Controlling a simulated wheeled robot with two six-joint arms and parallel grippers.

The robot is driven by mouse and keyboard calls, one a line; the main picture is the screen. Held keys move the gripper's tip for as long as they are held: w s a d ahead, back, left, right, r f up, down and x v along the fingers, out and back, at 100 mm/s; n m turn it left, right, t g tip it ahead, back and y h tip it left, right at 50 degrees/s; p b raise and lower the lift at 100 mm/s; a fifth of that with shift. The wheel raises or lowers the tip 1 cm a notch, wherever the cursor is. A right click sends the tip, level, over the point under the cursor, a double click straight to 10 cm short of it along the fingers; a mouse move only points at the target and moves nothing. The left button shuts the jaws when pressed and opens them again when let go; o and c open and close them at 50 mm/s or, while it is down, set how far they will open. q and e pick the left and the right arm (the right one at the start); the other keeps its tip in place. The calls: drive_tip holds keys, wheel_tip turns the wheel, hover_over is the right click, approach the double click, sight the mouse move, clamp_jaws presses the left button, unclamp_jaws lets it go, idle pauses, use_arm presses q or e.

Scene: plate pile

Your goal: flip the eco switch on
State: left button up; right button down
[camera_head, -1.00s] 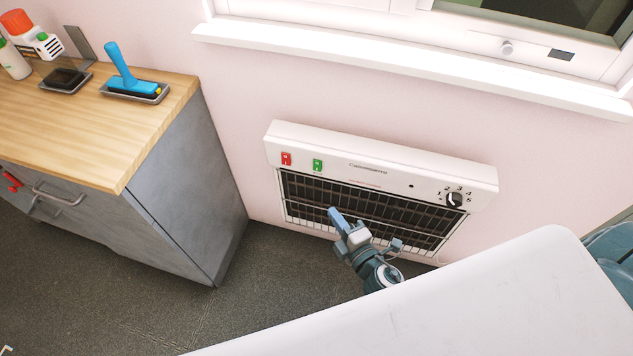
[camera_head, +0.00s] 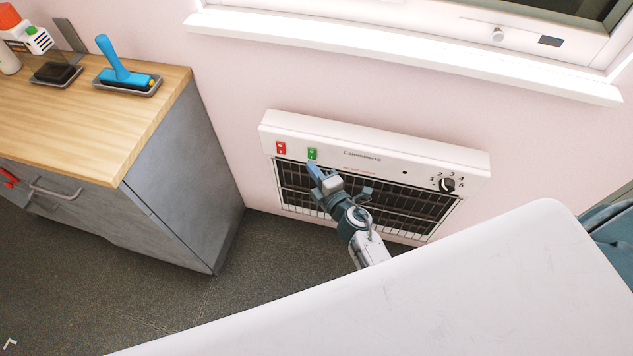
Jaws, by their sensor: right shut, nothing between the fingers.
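A white wall heater (camera_head: 400,155) with a dark grille hangs on the pink wall. Its top panel carries a red switch (camera_head: 281,148) at the left, a green switch (camera_head: 312,154) beside it, and a numbered dial (camera_head: 447,185) at the right. No "eco" label is legible, so I cannot tell which switch is the eco one. My right gripper (camera_head: 314,170) is shut and empty. Its fingertips are just below the green switch; I cannot tell whether they touch it. My left gripper is not in view.
A grey cabinet (camera_head: 185,165) with a wooden top (camera_head: 90,115) stands at the left, holding a blue-handled brush (camera_head: 120,68) on a tray. A white surface (camera_head: 430,290) fills the lower right. A window sill (camera_head: 400,53) runs above the heater.

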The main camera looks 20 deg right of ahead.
drive_tip(key=shift+w+d+f, duration=0.1)
drive_tip(key=shift+w+d, duration=0.35)
drive_tip(key=shift+w, duration=0.1)
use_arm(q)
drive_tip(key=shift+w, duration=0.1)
use_arm(e)
drive_tip(key=shift+f+b, duration=0.25)
drive_tip(key=shift+b, duration=0.4)
drive_tip(key=shift+w+d+b, duration=0.1)
drive_tip(key=shift+w+b, duration=0.05)
drive_tip(key=shift+b, duration=0.25)
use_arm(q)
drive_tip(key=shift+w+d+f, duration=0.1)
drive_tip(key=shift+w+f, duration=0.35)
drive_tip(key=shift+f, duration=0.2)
use_arm(e)
drive_tip(key=shift+r, duration=0.25)
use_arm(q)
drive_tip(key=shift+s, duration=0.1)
use_arm(e)
drive_tip(key=shift+f, duration=0.1)
